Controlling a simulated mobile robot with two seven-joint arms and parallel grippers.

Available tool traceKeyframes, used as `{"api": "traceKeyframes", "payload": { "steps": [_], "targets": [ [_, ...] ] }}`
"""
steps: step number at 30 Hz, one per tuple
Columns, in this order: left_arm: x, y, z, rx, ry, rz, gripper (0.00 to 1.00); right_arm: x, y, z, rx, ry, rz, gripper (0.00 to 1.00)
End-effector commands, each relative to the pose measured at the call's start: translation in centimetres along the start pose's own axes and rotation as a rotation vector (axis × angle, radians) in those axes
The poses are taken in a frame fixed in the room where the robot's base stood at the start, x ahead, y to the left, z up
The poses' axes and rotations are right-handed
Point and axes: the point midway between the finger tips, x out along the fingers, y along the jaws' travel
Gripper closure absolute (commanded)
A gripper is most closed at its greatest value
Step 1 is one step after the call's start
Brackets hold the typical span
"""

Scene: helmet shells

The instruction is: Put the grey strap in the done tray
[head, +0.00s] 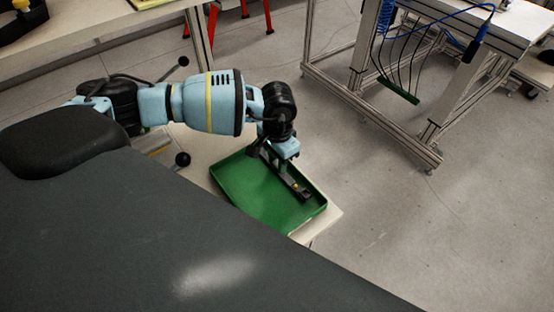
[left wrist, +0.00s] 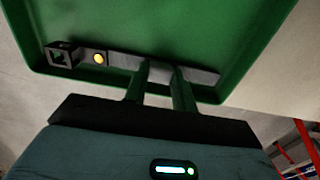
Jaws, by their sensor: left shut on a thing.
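The green tray (head: 250,199) lies on a pale table corner; its inside and rim also fill the top of the left wrist view (left wrist: 190,25). My left gripper (head: 285,163) is over the tray, pointing down. In the left wrist view its two fingers (left wrist: 161,88) are shut on the grey strap (left wrist: 122,61). The strap has a square black buckle and a round yellow spot at its left end. In the head view the strap (head: 299,188) shows as a dark strip inside the tray's outline. I cannot tell whether it touches the tray floor. My right gripper is not in view.
The pale table's corner (head: 328,215) shows just past the tray. A metal-framed bench (head: 440,100) with hanging blue and black cables stands at upper right. Another table (head: 85,35) is at upper left. Open grey floor lies between them.

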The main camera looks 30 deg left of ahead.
Motion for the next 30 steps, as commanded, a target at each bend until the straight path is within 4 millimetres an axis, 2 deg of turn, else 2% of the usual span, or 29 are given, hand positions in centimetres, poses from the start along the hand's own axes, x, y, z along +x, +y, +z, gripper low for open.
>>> {"api": "traceKeyframes", "payload": {
  "steps": [12,13,18,26,30],
  "targets": [
    [0.8,0.0,0.0,0.001,-0.001,0.001,0.95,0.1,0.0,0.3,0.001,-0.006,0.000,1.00],
    [0.8,0.0,0.0,0.001,-0.001,0.001,0.72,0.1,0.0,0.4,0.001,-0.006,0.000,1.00],
    [0.7,0.0,0.0,0.000,0.001,0.000,0.52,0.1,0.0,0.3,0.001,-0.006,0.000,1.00],
    [0.6,0.0,0.0,0.001,0.001,0.000,0.52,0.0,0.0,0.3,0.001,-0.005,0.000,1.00],
    [-0.2,0.0,-0.1,0.001,0.004,-0.001,0.52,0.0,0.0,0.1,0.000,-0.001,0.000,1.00]
  ]
}}
